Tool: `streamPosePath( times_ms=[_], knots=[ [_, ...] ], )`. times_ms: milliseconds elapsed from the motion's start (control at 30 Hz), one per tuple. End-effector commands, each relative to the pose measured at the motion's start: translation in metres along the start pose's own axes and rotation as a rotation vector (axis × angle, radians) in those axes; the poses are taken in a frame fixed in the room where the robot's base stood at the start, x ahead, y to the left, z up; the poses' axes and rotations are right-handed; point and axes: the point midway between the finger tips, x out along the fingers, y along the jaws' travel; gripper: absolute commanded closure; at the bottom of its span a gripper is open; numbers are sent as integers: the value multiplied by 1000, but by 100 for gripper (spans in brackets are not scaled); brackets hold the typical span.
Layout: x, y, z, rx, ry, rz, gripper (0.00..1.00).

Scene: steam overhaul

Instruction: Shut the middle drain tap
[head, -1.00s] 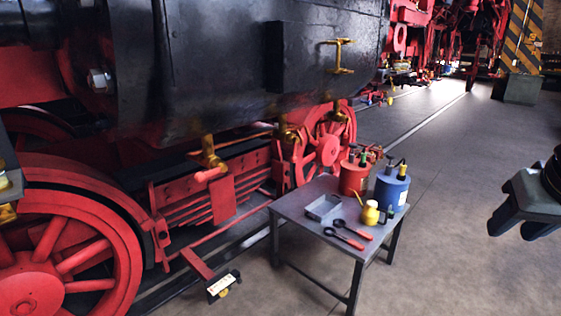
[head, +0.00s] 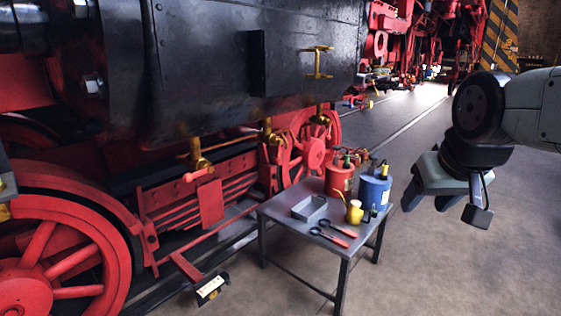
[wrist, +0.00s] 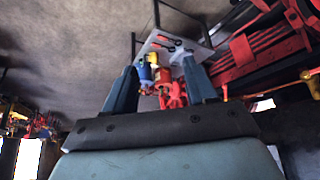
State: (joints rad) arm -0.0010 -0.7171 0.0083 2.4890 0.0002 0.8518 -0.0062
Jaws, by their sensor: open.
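Several brass drain taps hang in a row under the black cylinder casing (head: 240,75) in the head view. The middle drain tap (head: 268,132) is a small brass body; its handle position is too small to tell. A nearer tap (head: 200,155) has a red handle pointing to the left. A farther tap (head: 320,117) sits above the far red wheel. My gripper (head: 424,204) is open and empty at the right, well apart from the taps, beyond the table. In the wrist view its fingers (wrist: 158,64) are spread, with the table top and cans between and beyond their tips.
Open floor (head: 460,270) lies at right.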

Motion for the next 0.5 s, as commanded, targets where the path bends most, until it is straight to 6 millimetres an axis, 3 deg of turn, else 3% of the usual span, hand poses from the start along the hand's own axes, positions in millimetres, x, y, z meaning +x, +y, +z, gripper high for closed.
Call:
streamPosePath(
  times_ms=[33,500],
  knots=[
    [6,-13,-11,-12,11,-1,44],
    [95,-61,-159,-167,274,-31,44]
  ],
)
